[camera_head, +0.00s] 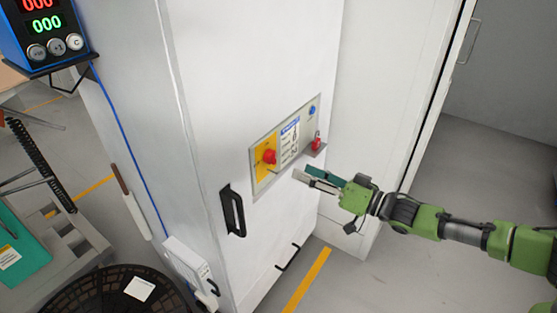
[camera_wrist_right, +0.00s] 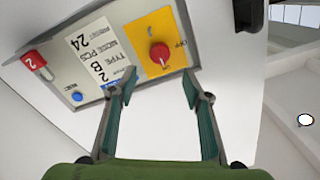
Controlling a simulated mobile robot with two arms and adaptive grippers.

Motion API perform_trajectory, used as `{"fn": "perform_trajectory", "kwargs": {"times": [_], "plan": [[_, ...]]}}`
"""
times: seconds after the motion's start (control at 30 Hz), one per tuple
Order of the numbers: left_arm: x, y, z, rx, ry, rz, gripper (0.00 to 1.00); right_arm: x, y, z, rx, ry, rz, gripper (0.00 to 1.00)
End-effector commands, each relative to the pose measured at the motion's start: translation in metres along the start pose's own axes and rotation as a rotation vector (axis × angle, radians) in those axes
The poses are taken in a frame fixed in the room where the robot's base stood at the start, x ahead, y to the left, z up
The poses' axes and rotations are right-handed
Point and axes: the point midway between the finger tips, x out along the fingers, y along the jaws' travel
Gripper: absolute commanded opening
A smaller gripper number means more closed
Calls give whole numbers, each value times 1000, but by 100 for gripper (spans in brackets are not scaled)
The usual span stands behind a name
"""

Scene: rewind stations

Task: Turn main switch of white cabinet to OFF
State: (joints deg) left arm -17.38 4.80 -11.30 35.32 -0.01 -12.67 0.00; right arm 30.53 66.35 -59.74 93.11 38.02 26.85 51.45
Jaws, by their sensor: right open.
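The white cabinet (camera_head: 265,60) stands in the middle of the head view, with a control panel (camera_head: 295,122) on its front. The red main switch (camera_head: 269,156) sits on a yellow plate (camera_head: 262,168) at the panel's left end. In the right wrist view the red switch (camera_wrist_right: 159,53) appears upside down on its yellow plate, near the ON and OFF lettering; its exact setting is hard to read. My right gripper (camera_head: 302,178) is open and empty, in front of and a little below the panel. In the wrist view its fingers (camera_wrist_right: 158,88) are spread below the switch, apart from it.
A red padlock (camera_head: 316,143) hangs at the panel's right end, below a blue button (camera_head: 312,110). A black handle (camera_head: 233,211) is on the cabinet door below the panel. A blue counter box (camera_head: 45,30) is at the upper left. The floor at the right is clear.

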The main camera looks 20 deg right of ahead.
Motion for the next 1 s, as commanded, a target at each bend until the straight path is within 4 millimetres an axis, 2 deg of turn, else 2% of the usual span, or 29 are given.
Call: {"fn": "perform_trajectory", "kwargs": {"times": [0.03, 0.2, 0.4, 0.6, 0.87, 0.9, 1.0], "plan": [[-3, 0, -1, 0, 1, 0, 40, 14, -2, -3, -1, 4, -4, 45], [-7, 0, -4, 1, 5, 0, 40, 50, -2, -3, -1, 3, -3, 45], [-10, 1, -6, 2, 9, 2, 40, 82, -1, -1, -2, 0, -1, 45], [-10, 4, -8, 2, 11, 6, 40, 95, 0, 0, -3, -1, 1, 45], [-10, 5, -8, 2, 11, 7, 40, 97, 0, 0, -3, -2, 1, 45], [-10, 5, -8, 2, 11, 7, 40, 97, 0, 0, -3, -2, 1, 43], [-10, 5, -8, 2, 11, 6, 40, 96, 0, 0, -3, -1, 1, 17]]}}
